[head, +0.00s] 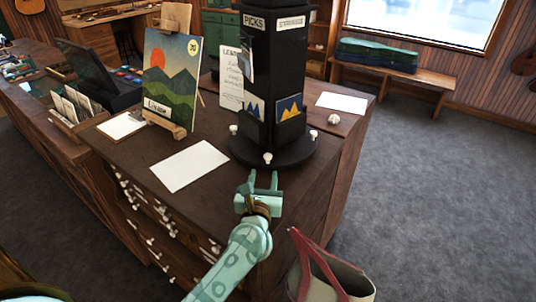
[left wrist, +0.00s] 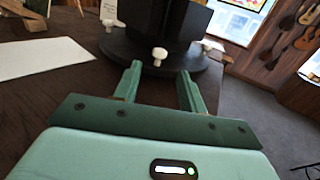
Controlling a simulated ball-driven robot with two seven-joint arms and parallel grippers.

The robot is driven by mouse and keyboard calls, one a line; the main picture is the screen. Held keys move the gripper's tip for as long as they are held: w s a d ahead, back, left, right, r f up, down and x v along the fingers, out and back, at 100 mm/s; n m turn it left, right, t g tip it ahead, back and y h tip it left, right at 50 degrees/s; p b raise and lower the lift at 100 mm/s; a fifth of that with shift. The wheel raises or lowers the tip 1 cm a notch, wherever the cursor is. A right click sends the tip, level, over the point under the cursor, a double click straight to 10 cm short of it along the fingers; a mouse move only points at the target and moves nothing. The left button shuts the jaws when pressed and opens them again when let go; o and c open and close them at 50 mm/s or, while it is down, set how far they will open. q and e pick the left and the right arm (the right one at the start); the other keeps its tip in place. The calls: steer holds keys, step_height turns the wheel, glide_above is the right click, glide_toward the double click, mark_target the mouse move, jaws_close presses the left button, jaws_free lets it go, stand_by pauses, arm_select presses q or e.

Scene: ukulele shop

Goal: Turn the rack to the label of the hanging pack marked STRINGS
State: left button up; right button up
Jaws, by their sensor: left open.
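The rack (head: 285,75) is a black upright column on a round dark base (head: 285,153) with white knobs. One face has a sign reading PICKS (head: 254,22). The face to its right has a white sign (head: 291,23) too blurred to read surely. A blue-and-yellow mountain pack (head: 289,108) hangs low on the right face, and another mountain pack (head: 253,106) on the left face. My left gripper (head: 262,181) is open and empty, just in front of the front knob (head: 267,158). In the left wrist view, this knob (left wrist: 159,54) shows beyond and between the open fingers (left wrist: 159,78), apart from them. My right gripper is out of view.
The rack stands on a dark wooden counter with drawers (head: 165,225). A mountain picture (head: 170,80) on an easel, a blank white sheet (head: 190,166) and a lettered card (head: 231,78) are to its left. A white sheet (head: 342,102) lies behind right. A bag (head: 325,275) is below right.

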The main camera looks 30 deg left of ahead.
mark_target(267, 158)
arm_select(q)
steer(key=b+x, duration=0.1)
steer(key=x, duration=0.9)
steer(key=shift+f, duration=0.15)
steer(key=shift+s, duration=0.1)
steer(key=shift+c, duration=0.3)
jaws_close()
